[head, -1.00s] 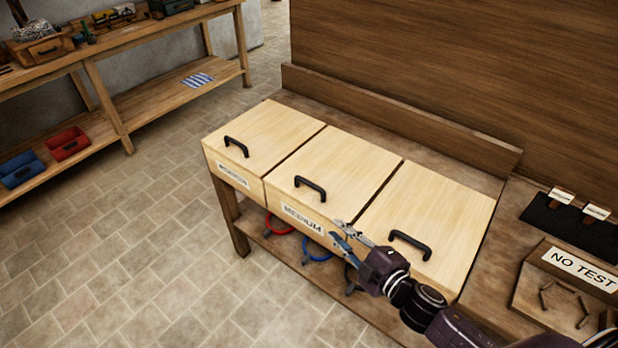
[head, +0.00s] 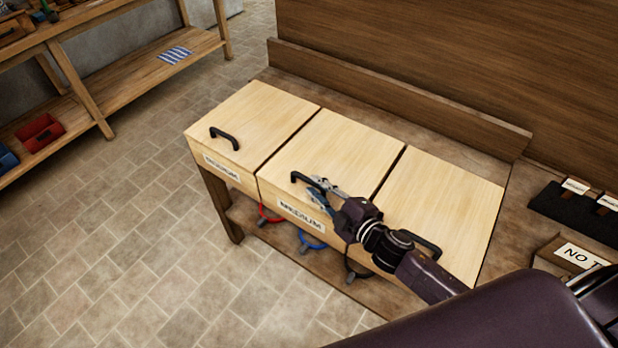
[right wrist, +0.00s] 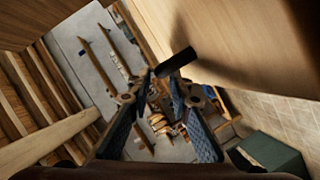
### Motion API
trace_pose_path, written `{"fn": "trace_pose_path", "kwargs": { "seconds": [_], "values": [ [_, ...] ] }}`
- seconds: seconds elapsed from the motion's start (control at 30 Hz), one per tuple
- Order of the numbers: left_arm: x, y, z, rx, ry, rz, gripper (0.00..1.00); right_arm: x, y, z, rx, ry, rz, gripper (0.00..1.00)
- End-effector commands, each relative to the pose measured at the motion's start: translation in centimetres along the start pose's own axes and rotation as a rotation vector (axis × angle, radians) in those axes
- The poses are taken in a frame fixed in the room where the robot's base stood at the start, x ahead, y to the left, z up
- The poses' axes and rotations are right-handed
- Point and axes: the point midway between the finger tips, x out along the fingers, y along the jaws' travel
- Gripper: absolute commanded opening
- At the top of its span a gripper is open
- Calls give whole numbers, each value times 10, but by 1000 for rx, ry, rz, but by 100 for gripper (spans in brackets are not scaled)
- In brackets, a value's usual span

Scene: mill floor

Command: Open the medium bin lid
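The middle bin's closed lid (head: 325,150) is pale wood, above a front label (head: 300,216) that reads MEDIUM. Its black handle (head: 298,178) stands near the lid's front edge. My right gripper (head: 318,190) is at the right end of this handle, partly covering it. In the right wrist view, my right gripper (right wrist: 163,80) has its fingers apart, and a black handle (right wrist: 176,62) shows just beyond the fingertips. It does not look gripped. My left gripper is not in view.
A closed bin with a handle (head: 224,138) stands to the left. Another bin lid (head: 450,205) lies to the right, its handle (head: 420,245) partly behind my right arm. A back board (head: 400,100) rises behind the bins. Open tiled floor (head: 130,230) lies in front.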

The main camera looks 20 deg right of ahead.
Motion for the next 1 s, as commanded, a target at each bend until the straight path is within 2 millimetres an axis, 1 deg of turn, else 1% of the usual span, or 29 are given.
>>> {"fn": "trace_pose_path", "kwargs": {
  "seconds": [0.03,0.1,0.2,0.3,0.43,0.6,0.63,0.8,1.0],
  "values": [
    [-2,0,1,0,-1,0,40,8,2,-1,0,1,2,19],
    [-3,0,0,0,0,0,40,18,2,-1,1,0,2,19],
    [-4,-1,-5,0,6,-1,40,28,1,-1,1,0,1,19],
    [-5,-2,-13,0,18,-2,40,33,0,0,1,0,0,19],
    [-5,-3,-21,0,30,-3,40,36,0,-1,1,1,0,19],
    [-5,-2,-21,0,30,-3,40,36,0,0,0,1,0,19],
    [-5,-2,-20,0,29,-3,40,36,0,0,0,1,0,18],
    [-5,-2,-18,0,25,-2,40,36,0,0,0,1,0,0],
    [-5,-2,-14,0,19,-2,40,36,0,0,0,0,0,0]
  ]
}}
